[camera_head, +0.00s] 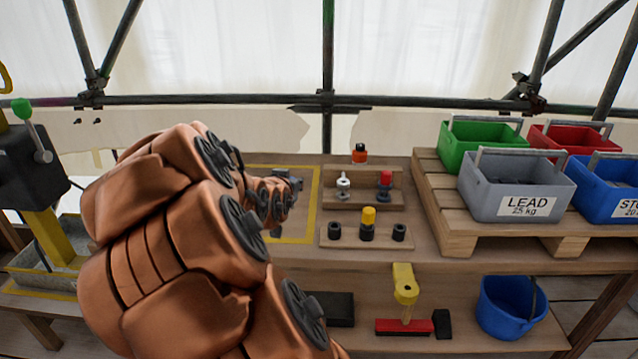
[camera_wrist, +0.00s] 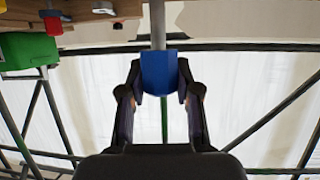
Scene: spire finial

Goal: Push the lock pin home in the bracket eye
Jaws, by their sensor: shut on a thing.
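In the wrist view my gripper (camera_wrist: 158,82) is shut on a blue piece (camera_wrist: 158,68), with a finger on each side. A light grey rod (camera_wrist: 157,22) runs from the blue piece to the top edge of the view. I cannot tell whether this is the lock pin or a tool. In the head view my copper-coloured arm covers the left middle and reaches toward the yellow-outlined area (camera_head: 313,200) of the bench. A small dark grey part (camera_head: 287,174) shows there beside the arm's end. The held piece is hidden in the head view, and I cannot make out the bracket eye.
Right of the arm stand a wooden rack (camera_head: 362,200) with white and red-topped pieces and a wooden block (camera_head: 340,236) with black pieces and a yellow one. A pallet (camera_head: 455,228) bears several bins, including a grey LEAD bin (camera_head: 505,190). Scaffold tubes cross behind.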

